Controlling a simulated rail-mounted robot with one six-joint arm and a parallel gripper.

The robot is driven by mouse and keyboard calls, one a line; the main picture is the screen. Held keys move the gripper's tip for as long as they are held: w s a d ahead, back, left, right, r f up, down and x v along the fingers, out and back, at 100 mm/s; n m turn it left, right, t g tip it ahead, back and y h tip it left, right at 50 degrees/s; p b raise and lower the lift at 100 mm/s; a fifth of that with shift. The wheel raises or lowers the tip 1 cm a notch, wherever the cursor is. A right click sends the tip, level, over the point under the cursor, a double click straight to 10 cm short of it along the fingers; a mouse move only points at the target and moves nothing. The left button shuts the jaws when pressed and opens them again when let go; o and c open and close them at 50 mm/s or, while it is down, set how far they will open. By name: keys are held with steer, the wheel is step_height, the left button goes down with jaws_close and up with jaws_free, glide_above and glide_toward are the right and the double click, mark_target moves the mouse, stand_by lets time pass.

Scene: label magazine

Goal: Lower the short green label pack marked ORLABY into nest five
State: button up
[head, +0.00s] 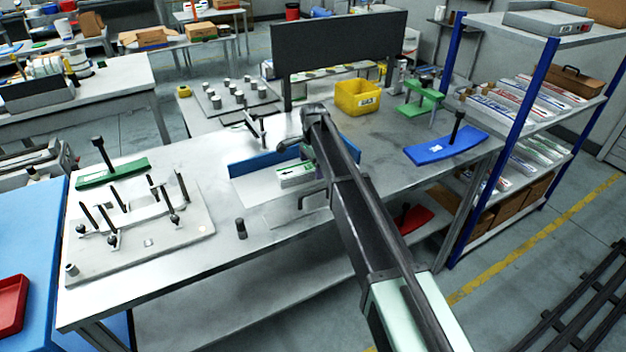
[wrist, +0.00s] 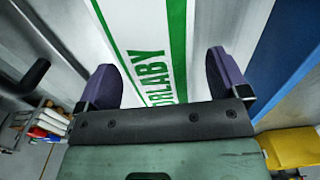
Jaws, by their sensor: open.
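The label pack (wrist: 150,38) is white with green stripes and green ORLABY lettering. In the wrist view it lies between the two purple fingers of my open gripper (wrist: 165,78). A gap shows on its right side; I cannot tell whether the left finger touches it. In the head view the green and white pack (head: 297,175) lies in a shallow holder with a blue back wall (head: 255,163), and my gripper (head: 298,150) is over that spot, partly hidden by my arm. A light fixture plate with upright black posts (head: 190,238) stands at the left; no nest number is readable.
A dark upright panel (head: 338,45) stands behind the bench. A yellow bin (head: 357,97), a green stand (head: 424,96) and a blue curved piece with a post (head: 447,146) are at the right. A small dark peg (head: 241,228) stands before the holder. The bench front is mostly clear.

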steer(key=shift+f, duration=0.1)
steer(key=c, duration=1.3)
steer(key=shift+o, duration=0.2)
steer(key=shift+p, duration=0.35)
